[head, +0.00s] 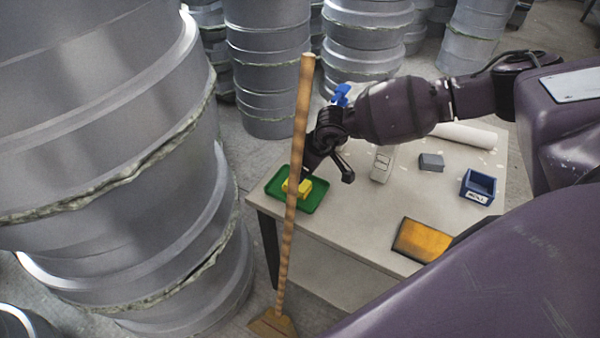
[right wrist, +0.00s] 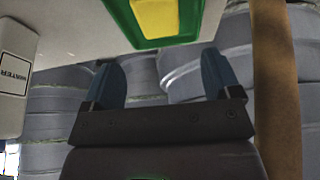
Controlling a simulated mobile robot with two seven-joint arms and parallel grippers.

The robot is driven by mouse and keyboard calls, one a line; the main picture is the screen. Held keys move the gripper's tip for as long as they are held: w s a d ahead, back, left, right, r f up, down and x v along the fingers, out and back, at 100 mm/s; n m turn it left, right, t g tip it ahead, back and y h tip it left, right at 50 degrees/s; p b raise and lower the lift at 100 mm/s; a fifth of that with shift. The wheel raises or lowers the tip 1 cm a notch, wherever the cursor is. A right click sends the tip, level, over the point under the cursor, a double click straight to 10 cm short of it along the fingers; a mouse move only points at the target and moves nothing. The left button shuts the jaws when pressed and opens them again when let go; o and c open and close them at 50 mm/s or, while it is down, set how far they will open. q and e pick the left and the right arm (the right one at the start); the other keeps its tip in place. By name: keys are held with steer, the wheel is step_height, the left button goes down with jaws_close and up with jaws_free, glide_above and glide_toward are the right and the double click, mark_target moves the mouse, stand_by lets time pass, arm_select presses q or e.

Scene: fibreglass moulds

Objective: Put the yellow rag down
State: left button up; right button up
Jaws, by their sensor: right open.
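A yellow cloth-like piece, the yellow rag (head: 297,187), lies in a green tray (head: 314,198) at the table's left end in the head view. In the right wrist view the rag (right wrist: 156,17) and the tray's green rim (right wrist: 166,42) show at the top edge, partly cut off. My right gripper (right wrist: 163,62) is open, with nothing between its dark blue fingers. It is near the tray and apart from the rag. In the head view my wrist is close to the tray, and the broom handle crosses in front of tray and rag. My left gripper is not in view.
A wooden broom handle (head: 299,125) stands upright before the table. On the table (head: 340,222) are a white water container (head: 382,164), a grey block (head: 431,161), a blue bin (head: 478,188) and an orange-topped item (head: 422,240). Large grey moulds (head: 110,130) stand left and behind.

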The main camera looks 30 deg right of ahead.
steer(key=v, duration=0.3)
steer(key=shift+r, duration=0.15)
steer(key=shift+s, duration=0.1)
stand_by(0.5)
